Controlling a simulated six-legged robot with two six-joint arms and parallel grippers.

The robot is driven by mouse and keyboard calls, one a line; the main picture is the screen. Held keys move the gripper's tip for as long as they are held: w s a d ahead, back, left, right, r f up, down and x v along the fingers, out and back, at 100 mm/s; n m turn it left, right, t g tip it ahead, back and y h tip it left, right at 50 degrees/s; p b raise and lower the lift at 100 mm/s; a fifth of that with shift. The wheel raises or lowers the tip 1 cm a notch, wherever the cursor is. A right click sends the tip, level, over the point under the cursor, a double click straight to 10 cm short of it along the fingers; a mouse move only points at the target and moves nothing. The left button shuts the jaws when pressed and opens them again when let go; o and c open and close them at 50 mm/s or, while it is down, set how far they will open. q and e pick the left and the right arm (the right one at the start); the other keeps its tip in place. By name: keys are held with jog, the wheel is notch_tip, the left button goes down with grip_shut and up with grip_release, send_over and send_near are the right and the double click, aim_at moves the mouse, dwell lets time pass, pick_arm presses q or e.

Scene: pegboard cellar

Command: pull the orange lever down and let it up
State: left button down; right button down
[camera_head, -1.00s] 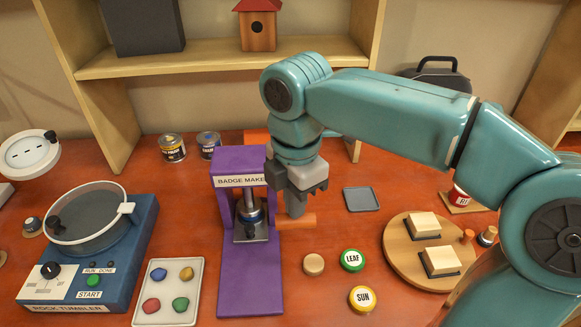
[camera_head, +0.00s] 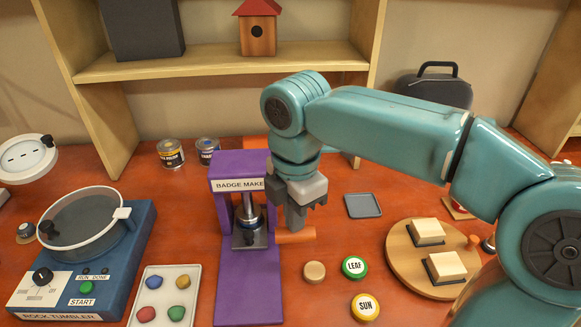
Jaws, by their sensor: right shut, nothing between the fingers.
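The purple badge maker (camera_head: 241,164) stands on the red-brown bench, with a metal plunger (camera_head: 247,215) inside its frame. The orange lever (camera_head: 304,236) shows as a short bar at the right side of the press, low down. My right gripper (camera_head: 295,226) is shut, points down and sits at the top of the lever bar, appearing to press on it from above. It is not gripping the bar, and its fingers hide part of it. An orange piece (camera_head: 256,142) also shows behind the top of the press. My left gripper is not in view.
The blue rock tumbler (camera_head: 130,255) and a tray of coloured stones (camera_head: 165,274) are at left. A wooden disc (camera_head: 314,271), LEAF badge (camera_head: 354,267) and SUN badge (camera_head: 365,307) lie in front. A round board (camera_head: 399,252) and grey tray (camera_head: 362,205) are at right.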

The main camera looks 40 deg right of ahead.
jog(key=shift+f, duration=0.1)
jog(key=shift+w+d+f+b, duration=0.1)
jog(key=shift+w+f+b, duration=0.05)
jog(key=shift+f+b, duration=0.35)
jog(key=shift+w+d+f+b, duration=0.1)
jog(key=shift+f+b, duration=0.25)
jog(key=shift+f, duration=0.2)
jog(key=shift+d+f, duration=0.1)
jog(key=shift+f, duration=0.2)
jog(key=shift+w+d+f+b, duration=0.15)
jog(key=shift+w+f+b, duration=0.1)
jog(key=shift+f+b, duration=0.2)
notch_tip(320, 180, up, 18)
jog(key=p, duration=1.7)
jog(key=shift+r, duration=0.2)
